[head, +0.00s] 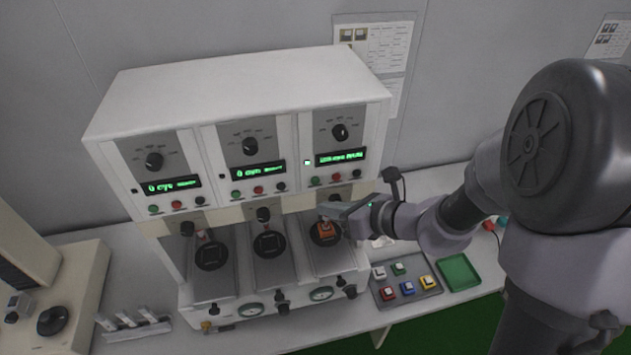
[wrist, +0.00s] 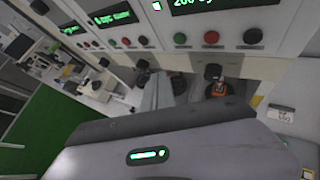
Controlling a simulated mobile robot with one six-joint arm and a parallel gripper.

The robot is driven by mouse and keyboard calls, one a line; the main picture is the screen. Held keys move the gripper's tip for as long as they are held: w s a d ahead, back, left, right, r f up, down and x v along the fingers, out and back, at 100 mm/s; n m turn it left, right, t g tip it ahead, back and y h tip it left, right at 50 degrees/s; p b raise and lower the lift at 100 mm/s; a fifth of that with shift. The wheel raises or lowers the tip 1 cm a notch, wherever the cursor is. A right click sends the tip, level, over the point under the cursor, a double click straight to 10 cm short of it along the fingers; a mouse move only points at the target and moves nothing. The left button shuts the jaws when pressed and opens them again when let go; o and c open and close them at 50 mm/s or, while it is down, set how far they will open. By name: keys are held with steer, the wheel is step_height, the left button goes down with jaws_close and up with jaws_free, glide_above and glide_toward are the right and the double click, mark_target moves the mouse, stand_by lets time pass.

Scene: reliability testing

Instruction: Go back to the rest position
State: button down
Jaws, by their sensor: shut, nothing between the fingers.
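My gripper (head: 330,209) is at the right-hand station of the white test machine (head: 240,88) in the head view. Its fingers are shut with nothing seen between them. They are just above and in front of an orange part (head: 325,232), which sits in the round fixture of that station. I cannot tell whether they touch it. The orange part also shows in the wrist view (wrist: 219,90). My gripper's body fills the lower part of the wrist view and hides what lies beneath it.
The left fixture (head: 211,255) and middle fixture (head: 269,243) show no orange part. A grey tray (head: 416,281) with several coloured blocks and an empty green tray (head: 459,272) lie right of the machine.

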stand_by(0.5)
steer(key=s+a+f+n+g+b, duration=0.25)
steer(key=s+f+n+b, duration=0.35)
steer(key=s+n+b, duration=0.55)
steer(key=s+d+f+n+t+h+b, duration=0.1)
steer(key=s+d+f+n+h+b, duration=0.7)
steer(key=b, duration=0.7)
steer(key=s+d+f+n, duration=0.1)
steer(key=s+d+n, duration=0.1)
steer(key=d+n, duration=0.1)
steer(key=shift+d+f+n+b, duration=0.25)
steer(key=shift+f+n+b, duration=0.1)
steer(key=shift+n, duration=0.2)
stand_by(1.0)
